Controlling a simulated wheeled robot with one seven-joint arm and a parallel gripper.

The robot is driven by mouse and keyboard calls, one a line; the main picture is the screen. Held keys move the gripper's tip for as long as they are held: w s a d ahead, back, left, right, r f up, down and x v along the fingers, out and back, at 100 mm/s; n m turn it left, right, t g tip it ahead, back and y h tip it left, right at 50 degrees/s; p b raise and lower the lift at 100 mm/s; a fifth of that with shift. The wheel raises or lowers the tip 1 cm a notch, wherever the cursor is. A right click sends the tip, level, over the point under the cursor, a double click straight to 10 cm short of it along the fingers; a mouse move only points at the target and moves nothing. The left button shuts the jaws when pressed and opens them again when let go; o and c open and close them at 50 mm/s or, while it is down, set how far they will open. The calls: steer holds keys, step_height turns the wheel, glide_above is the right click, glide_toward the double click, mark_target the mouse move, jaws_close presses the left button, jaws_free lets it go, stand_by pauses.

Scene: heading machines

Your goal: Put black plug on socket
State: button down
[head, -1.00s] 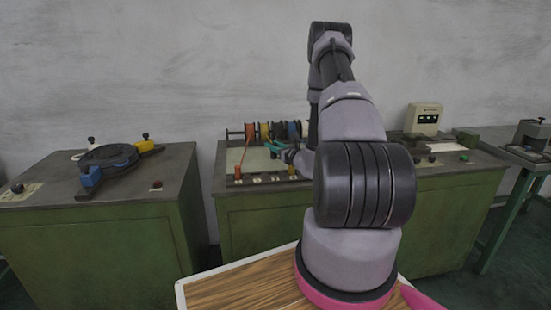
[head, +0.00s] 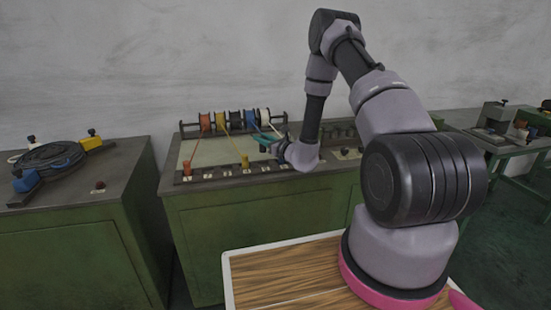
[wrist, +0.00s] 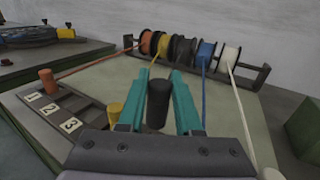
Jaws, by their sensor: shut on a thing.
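The black plug (wrist: 158,104) is an upright dark cylinder between the teal fingers of my gripper (wrist: 160,80) in the wrist view. My gripper is shut on it, above the board. In the head view my gripper (head: 266,138) is over the right part of the board, and the plug cannot be made out. The numbered socket strip (head: 215,178) runs along the bench's front edge. Labels 1, 2 and 3 of the strip (wrist: 55,110) show in the wrist view; the part further right is hidden behind my gripper.
An orange plug (wrist: 47,81) and a yellow plug (wrist: 114,112) stand at the strip, left of my gripper. A rack of coloured spools (head: 235,122) stands at the back, with cords running forward. Another bench with a round black device (head: 52,160) is at left.

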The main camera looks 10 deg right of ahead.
steer(key=shift+d+f, duration=0.2)
steer(key=shift+f, duration=1)
steer(key=shift+a+f, duration=0.1)
steer(key=shift+f, duration=2.05)
steer(key=c, duration=0.6)
jaws_free()
steer(key=shift+f, duration=0.15)
